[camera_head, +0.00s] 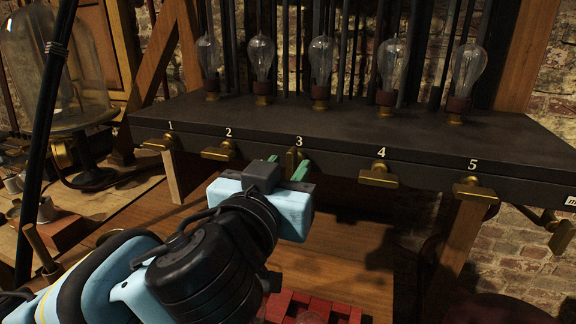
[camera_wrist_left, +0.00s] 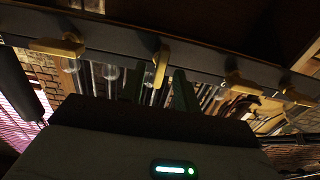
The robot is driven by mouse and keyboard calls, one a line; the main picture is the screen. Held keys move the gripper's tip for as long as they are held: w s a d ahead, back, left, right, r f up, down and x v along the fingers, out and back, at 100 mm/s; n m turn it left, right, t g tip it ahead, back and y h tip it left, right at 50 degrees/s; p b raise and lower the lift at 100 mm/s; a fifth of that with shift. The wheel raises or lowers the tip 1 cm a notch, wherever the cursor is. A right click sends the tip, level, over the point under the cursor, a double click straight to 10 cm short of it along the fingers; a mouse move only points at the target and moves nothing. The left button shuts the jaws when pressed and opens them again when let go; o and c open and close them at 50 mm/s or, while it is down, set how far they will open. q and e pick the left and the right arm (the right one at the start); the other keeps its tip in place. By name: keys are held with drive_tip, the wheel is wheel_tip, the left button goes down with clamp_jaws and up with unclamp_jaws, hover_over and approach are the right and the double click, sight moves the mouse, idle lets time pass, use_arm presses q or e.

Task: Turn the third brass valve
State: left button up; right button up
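The third brass valve (camera_head: 292,161) sits under the number 3 on the front edge of the dark shelf (camera_head: 345,146). Its handle stands upright, while the handles of the other valves lie level. My left gripper (camera_head: 287,168) is in front of it, with one green finger on either side of the handle. In the left wrist view the valve (camera_wrist_left: 161,66) shows between the two fingertips (camera_wrist_left: 160,82), with gaps on both sides, so the gripper looks open. I cannot tell how deep the handle is between the fingers. My right gripper is not in view.
Brass valves 2 (camera_head: 220,151) and 4 (camera_head: 379,175) flank it, with valves 1 (camera_head: 160,143) and 5 (camera_head: 475,190) at the ends. Several unlit glass bulbs (camera_head: 320,62) stand on the shelf. A glass jar (camera_head: 42,65) is at the left. A red rack (camera_head: 308,308) is below.

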use_arm(q)
drive_tip(key=shift+w+d, duration=0.2)
drive_tip(key=shift+w, duration=0.4)
clamp_jaws()
